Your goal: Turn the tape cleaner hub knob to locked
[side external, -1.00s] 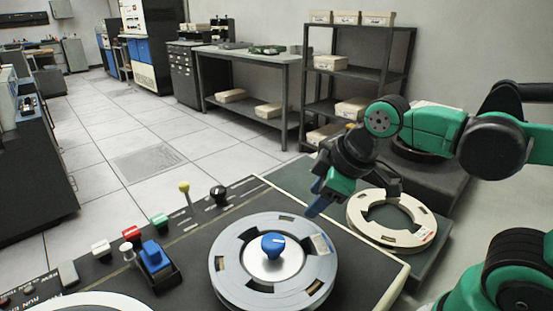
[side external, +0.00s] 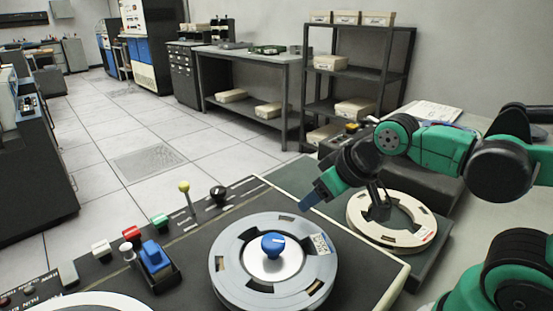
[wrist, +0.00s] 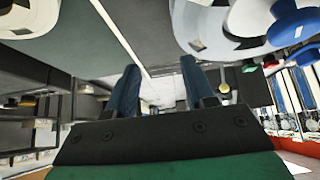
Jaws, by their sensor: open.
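The tape cleaner hub knob (side external: 273,241) is blue with a pale mark on top. It sits at the centre of a grey tape reel (side external: 233,275) on the dark console. My gripper (side external: 303,203) is above the console, beyond and right of the knob, apart from it and tilted down toward the left. In the wrist view my gripper (wrist: 160,68) shows two blue fingers spread apart with nothing between them. The knob (wrist: 285,22) shows at the upper right of that view, outside the fingers.
A cream ring reel (side external: 355,219) lies right of the console, beneath my arm. A yellow-tipped lever (side external: 184,187), a black knob (side external: 218,193) and a blue switch (side external: 153,254) stand left of the reel. Space above the reel looks clear.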

